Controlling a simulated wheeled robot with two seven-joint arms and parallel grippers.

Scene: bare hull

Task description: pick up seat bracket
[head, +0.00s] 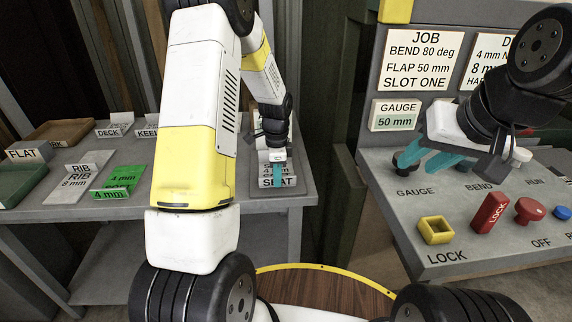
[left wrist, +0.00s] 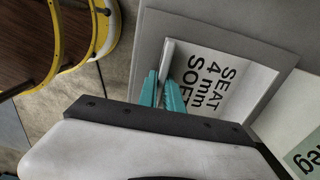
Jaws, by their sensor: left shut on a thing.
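The seat bracket is a light grey piece with a white label reading SEAT 4 mm SOFT (left wrist: 222,82) and a thin upright flange. It lies on a darker grey holder plate, and in the head view the bracket (head: 266,171) is at the right end of the grey table. My left gripper (head: 277,176) points down at it, and in the left wrist view its teal fingers (left wrist: 167,84) are shut on the flange, one on each side. My right gripper (head: 416,164) is open and empty, its teal fingers apart above the GAUGE area of the control console.
The grey table (head: 125,221) also carries rib parts (head: 88,174), a green 4 mm piece (head: 119,180), a brown tray (head: 62,131) and a green tray (head: 22,184).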

